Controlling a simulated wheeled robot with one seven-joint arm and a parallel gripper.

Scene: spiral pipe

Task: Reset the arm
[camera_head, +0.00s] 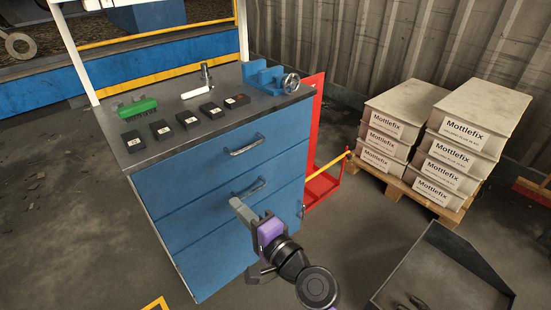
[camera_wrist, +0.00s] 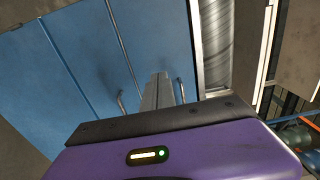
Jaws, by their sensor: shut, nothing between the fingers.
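My gripper (camera_head: 238,205) is shut and empty in the head view. It points up and to the left, in front of the drawers of a blue workbench cabinet (camera_head: 180,205). In the wrist view my gripper (camera_wrist: 160,78) reaches toward the blue drawer fronts (camera_wrist: 80,70). My arm is low at the bottom middle of the head view, with a purple wrist part. I cannot tell whether the fingertips touch the cabinet.
The dark worktop (camera_head: 235,119) holds a row of several small black boxes, a green block (camera_head: 137,108) and a blue vise (camera_head: 264,77). Boxes marked Mottlefix (camera_head: 457,131) stand on a pallet at right. A dark tray (camera_head: 440,262) lies at lower right.

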